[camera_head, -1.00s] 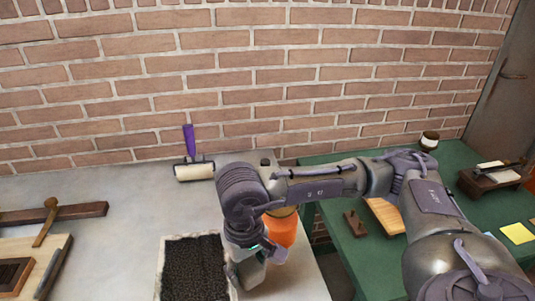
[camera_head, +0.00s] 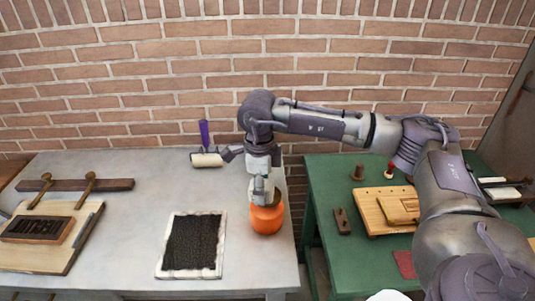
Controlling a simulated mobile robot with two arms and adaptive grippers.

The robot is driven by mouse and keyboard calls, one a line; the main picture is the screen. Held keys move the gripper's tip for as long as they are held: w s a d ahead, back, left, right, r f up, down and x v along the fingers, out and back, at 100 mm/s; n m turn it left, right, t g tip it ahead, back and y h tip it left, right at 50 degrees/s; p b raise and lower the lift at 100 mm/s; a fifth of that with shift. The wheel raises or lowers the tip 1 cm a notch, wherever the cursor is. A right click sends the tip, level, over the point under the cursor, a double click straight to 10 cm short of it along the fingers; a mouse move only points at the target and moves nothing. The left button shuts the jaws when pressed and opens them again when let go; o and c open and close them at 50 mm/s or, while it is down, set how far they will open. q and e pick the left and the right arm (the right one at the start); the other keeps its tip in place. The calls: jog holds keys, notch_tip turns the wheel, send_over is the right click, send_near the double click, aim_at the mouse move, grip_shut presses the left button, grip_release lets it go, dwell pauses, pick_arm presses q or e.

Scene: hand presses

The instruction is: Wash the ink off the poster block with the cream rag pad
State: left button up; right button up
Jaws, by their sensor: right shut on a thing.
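The poster block (camera_head: 194,243) lies flat on the grey table, its face dark with ink inside a pale border. My right gripper (camera_head: 262,190) points down at the orange pot (camera_head: 266,219), to the right of the block. Its jaws are shut. What they hold is mostly hidden by the fingers and the pot's rim; I take it to be the cream rag pad, which I see nowhere else for certain. Whether it touches the pot's inside cannot be told. My left gripper is not in view.
A purple-handled roller (camera_head: 206,158) lies at the back of the grey table (camera_head: 130,250). A wooden board (camera_head: 50,250) with a dark block and a dark bar (camera_head: 75,185) are at left. The green table (camera_head: 345,275) at right carries several wooden things. The table between board and poster block is clear.

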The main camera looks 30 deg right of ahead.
aim_at(267, 180)
jog(key=w+d+r+m, duration=0.1)
jog(key=m, duration=0.1)
jog(key=d+m, duration=0.1)
jog(key=m, duration=0.1)
jog(key=w+d+r+m+p, duration=0.1)
jog(key=m, duration=0.2)
jog(key=shift+w+d+r, duration=0.2)
jog(key=shift+w+r, duration=0.1)
jog(key=shift+f+b, duration=0.4)
jog(key=shift+f, duration=0.25)
notch_tip(267, 180, down, 3)
jog(key=shift+r+b, duration=0.15)
jog(key=shift+b, duration=0.75)
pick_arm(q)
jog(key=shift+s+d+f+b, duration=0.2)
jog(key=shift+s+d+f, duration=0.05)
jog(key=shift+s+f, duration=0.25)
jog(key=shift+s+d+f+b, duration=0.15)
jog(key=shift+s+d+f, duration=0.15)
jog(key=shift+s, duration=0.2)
pick_arm(e)
jog(key=shift+f, duration=0.7)
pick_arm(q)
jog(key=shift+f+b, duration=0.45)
pick_arm(e)
jog(key=shift+f, duration=0.55)
